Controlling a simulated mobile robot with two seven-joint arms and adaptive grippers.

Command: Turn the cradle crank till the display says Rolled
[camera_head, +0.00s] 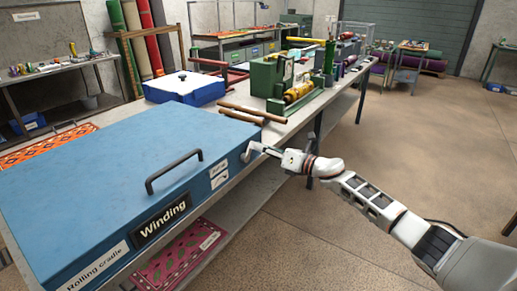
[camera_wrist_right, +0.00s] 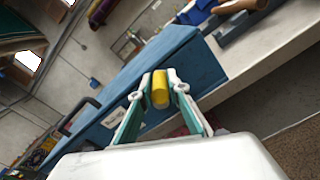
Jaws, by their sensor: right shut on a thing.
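The blue rolling cradle (camera_head: 110,160) fills the left of the head view, lid down. Its front display (camera_head: 161,221) reads "Winding". My right gripper (camera_head: 268,150) is at the cradle's right end, by the crank. In the right wrist view the crank's yellow grip (camera_wrist_right: 160,88) stands between the two fingertips (camera_wrist_right: 160,92), which are shut on it. The crank's arm is mostly hidden behind my gripper and cannot be made out clearly. My left gripper is not in view.
A black handle (camera_head: 174,171) sticks up from the cradle's front edge. Brown rods (camera_head: 240,113) and a green machine (camera_head: 268,77) stand on the bench behind. A pink patterned rug (camera_head: 180,256) lies on the shelf below. The floor (camera_head: 400,150) at right is clear.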

